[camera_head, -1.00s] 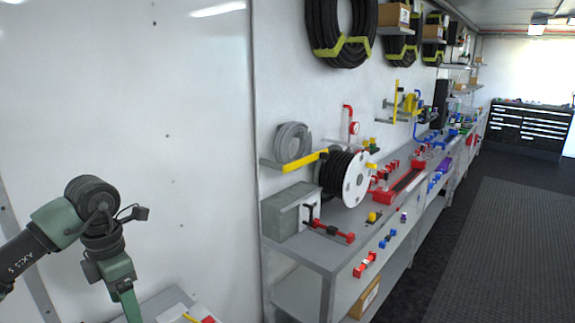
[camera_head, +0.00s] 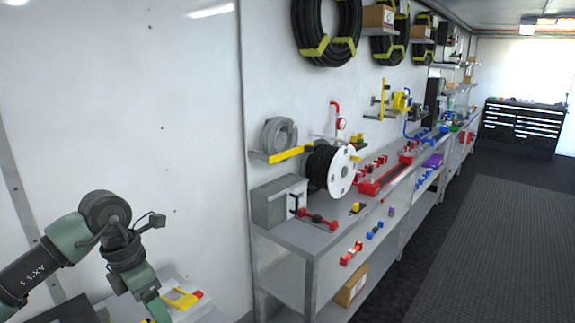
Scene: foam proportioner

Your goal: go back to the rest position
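My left arm comes in from the lower left. Its green wrist hangs down, and the fingertips are cut off by the bottom edge, so whether the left gripper is open or shut is hidden. My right arm and its gripper are out of the picture. The arm is apart from the long grey workbench (camera_head: 284,233) at the right.
A small table with a yellow tool (camera_head: 182,299) stands by my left wrist. The bench holds a hose reel (camera_head: 341,172), a grey box (camera_head: 277,203) and red and blue fittings. Dark floor (camera_head: 490,240) is clear at right; a drawer cabinet (camera_head: 521,127) stands far back.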

